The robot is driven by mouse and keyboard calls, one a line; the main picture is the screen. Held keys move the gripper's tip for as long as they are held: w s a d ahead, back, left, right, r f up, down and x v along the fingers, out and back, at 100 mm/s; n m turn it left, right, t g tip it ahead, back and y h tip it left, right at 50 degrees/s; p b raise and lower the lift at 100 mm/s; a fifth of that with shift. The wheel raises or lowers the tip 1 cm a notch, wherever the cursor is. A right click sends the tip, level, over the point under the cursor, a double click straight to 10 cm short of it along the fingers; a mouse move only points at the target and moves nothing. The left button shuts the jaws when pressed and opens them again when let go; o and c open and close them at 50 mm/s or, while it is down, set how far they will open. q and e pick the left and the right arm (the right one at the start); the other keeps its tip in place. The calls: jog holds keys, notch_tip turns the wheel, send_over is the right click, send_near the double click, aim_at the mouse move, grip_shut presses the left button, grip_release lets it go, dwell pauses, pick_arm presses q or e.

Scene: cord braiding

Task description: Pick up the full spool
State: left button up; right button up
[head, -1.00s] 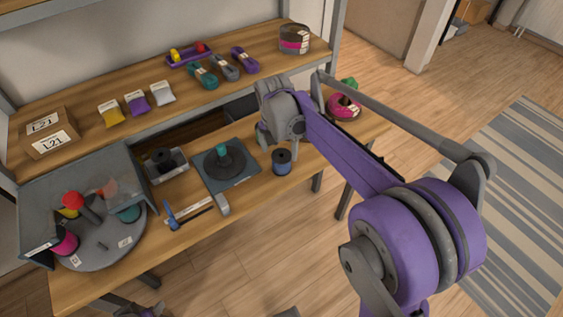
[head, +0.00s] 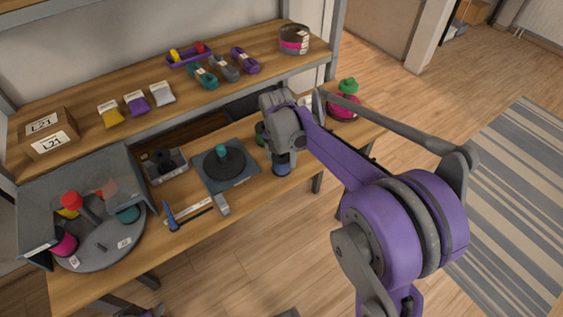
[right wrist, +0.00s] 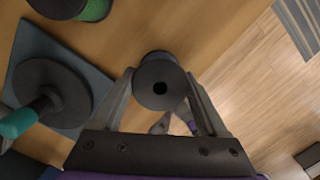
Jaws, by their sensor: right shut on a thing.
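The spool (head: 281,170), with dark flanges and a blue winding, stands near the front right edge of the workbench. My right gripper (head: 282,158) reaches down over it and is shut on it. In the right wrist view the spool's dark round flange with its centre hole (right wrist: 160,86) sits between the two fingers, one on each side. Much of the spool is hidden by the gripper in the head view, and how full its winding is cannot be told.
A dark round stand with a teal knob (head: 222,152) is on a mat left of the spool. A green spool (right wrist: 95,8) is close by. The shelf (head: 75,105) runs above the bench.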

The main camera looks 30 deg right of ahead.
jog(key=shift+r, duration=0.1)
jog(key=shift+c, duration=0.3)
notch_tip(320, 180, up, 10)
jog(key=p, duration=0.1)
dwell(0.9)
